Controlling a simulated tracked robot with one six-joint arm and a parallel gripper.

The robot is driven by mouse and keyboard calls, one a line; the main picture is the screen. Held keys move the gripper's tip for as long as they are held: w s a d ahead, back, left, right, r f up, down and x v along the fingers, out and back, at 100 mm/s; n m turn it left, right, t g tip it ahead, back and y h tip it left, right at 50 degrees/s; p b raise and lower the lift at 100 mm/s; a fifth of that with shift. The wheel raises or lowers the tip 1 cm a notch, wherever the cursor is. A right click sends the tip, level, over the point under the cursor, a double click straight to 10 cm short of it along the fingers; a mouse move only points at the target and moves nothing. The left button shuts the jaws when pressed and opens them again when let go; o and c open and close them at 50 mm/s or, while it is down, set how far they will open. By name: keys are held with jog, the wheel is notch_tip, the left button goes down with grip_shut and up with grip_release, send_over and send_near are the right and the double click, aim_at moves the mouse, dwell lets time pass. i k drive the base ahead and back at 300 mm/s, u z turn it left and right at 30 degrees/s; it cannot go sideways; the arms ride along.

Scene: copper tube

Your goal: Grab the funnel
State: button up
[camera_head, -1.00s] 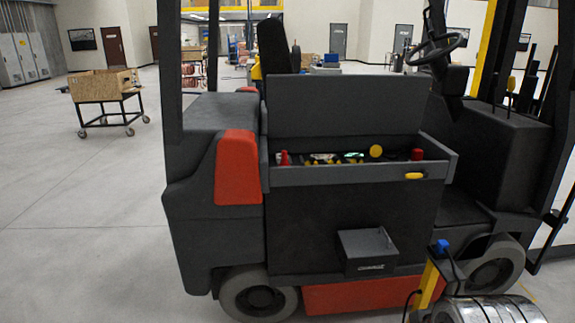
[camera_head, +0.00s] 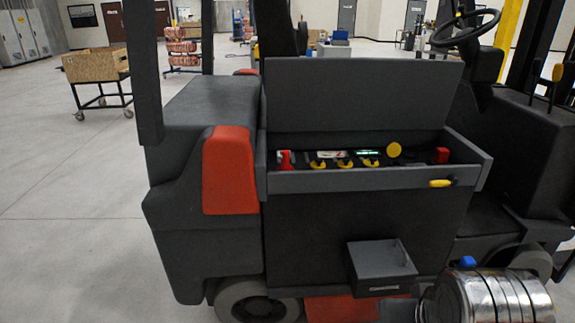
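I cannot identify a funnel for certain in this view. An open compartment (camera_head: 365,182) in the side of a dark grey forklift (camera_head: 200,240) holds several small things. A small upright red object (camera_head: 285,160), narrower at its top, stands at the compartment's left end. It is too small to tell whether it is a funnel. A round yellow piece (camera_head: 394,150) shows near the right, and a red block (camera_head: 442,155) is at the right end.
The raised dark lid (camera_head: 365,95) stands behind the compartment. A small grey box (camera_head: 380,267) juts from the forklift's side below. A steering wheel (camera_head: 465,27) is at upper right. A cart (camera_head: 95,68) stands far left on open floor (camera_head: 70,190).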

aim_at(286, 167)
jog(key=i, duration=1.4)
jog(key=u, duration=2)
